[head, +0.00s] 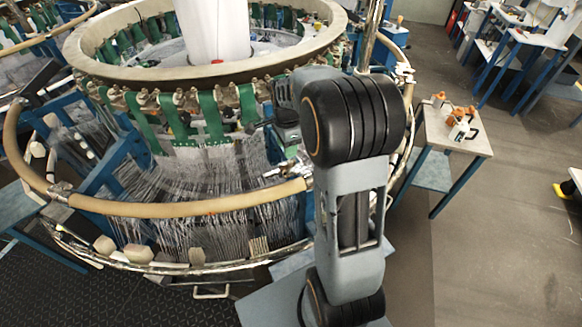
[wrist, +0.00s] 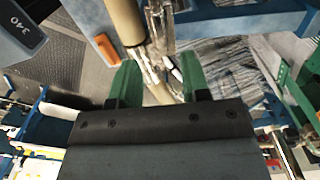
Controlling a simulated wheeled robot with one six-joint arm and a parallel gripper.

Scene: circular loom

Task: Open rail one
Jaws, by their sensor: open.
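A tan tubular rail (head: 190,205) curves around the front of the circular loom in the head view. Its right end meets a metal fitting (head: 283,171) beside my arm. In the wrist view the tan rail (wrist: 122,20) comes down from the top to a silvery metal fitting (wrist: 152,68). My gripper (wrist: 160,75) is open, with its two green fingers apart and the rail and fitting showing between them. I cannot tell whether the fingers touch or how far beyond them the rail lies. In the head view my arm hides part of the rail's right side.
Dense threads (head: 215,180) hang behind the rail, below green straps (head: 210,115) on the upper ring. A small table (head: 465,142) with orange and white tools stands at the right. An orange block (wrist: 106,46) shows left of the rail.

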